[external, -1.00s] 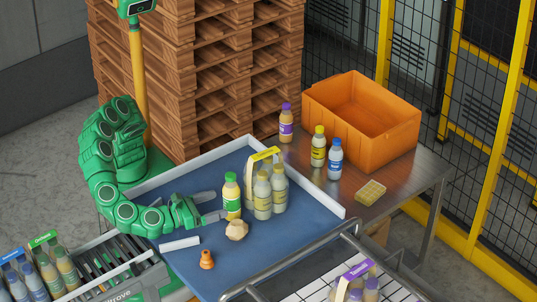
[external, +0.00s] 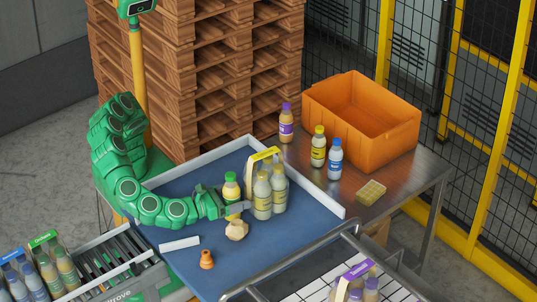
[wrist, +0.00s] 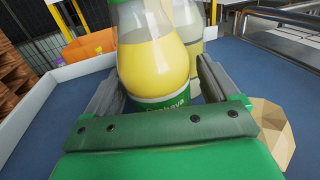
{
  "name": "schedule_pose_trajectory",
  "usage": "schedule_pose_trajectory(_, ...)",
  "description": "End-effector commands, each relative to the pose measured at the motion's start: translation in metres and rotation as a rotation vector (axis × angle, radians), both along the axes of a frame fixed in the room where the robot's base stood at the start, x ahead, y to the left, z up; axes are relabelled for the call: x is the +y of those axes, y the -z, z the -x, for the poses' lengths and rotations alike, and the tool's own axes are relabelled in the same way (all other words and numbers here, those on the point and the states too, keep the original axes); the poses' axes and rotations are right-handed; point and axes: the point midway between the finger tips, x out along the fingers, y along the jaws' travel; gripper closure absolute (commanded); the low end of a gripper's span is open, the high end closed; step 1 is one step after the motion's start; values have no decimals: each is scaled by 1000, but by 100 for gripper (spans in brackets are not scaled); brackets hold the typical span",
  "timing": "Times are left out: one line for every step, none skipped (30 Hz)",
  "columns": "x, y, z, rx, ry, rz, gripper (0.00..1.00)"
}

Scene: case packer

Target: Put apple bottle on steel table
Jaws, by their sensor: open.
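A green-capped bottle with pale yellow contents and a green label (external: 231,190) stands upright on the blue tray surface; it also shows large in the wrist view (wrist: 158,65). Its label is partly hidden, so I cannot confirm that it is the apple bottle. My gripper (external: 226,203) is open around its lower part, with one finger on each side in the wrist view (wrist: 160,88). The steel table (external: 400,178) lies beyond the tray's white rim, to the right.
A bottle pack with a yellow carrier (external: 263,190) stands close right of the bottle. A beige faceted lump (external: 236,230) sits just in front.

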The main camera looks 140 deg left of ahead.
Motion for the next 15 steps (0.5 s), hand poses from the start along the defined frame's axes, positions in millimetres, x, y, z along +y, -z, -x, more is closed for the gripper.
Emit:
schedule_pose_trajectory(0, 0, 0, 0, 0, 0, 12)
schedule_pose_trajectory(0, 0, 0, 0, 0, 0, 12)
schedule_pose_trajectory(0, 0, 0, 0, 0, 0, 12)
schedule_pose_trajectory(0, 0, 0, 0, 0, 0, 17)
schedule_pose_trajectory(0, 0, 0, 0, 0, 0, 21)
schedule_pose_trajectory(0, 0, 0, 0, 0, 0, 27)
schedule_pose_trajectory(0, 0, 0, 0, 0, 0, 32)
schedule_pose_trajectory(0, 0, 0, 0, 0, 0, 37)
schedule_pose_trajectory(0, 0, 0, 0, 0, 0, 43)
schedule_pose_trajectory(0, 0, 0, 0, 0, 0, 47)
schedule_pose_trajectory(0, 0, 0, 0, 0, 0, 52)
schedule_pose_trajectory(-1, 0, 0, 0, 0, 1, 58)
schedule_pose_trajectory(-1, 0, 0, 0, 0, 1, 63)
schedule_pose_trajectory(-1, 0, 0, 0, 0, 1, 67)
schedule_pose_trajectory(-1, 0, 0, 0, 0, 1, 73)
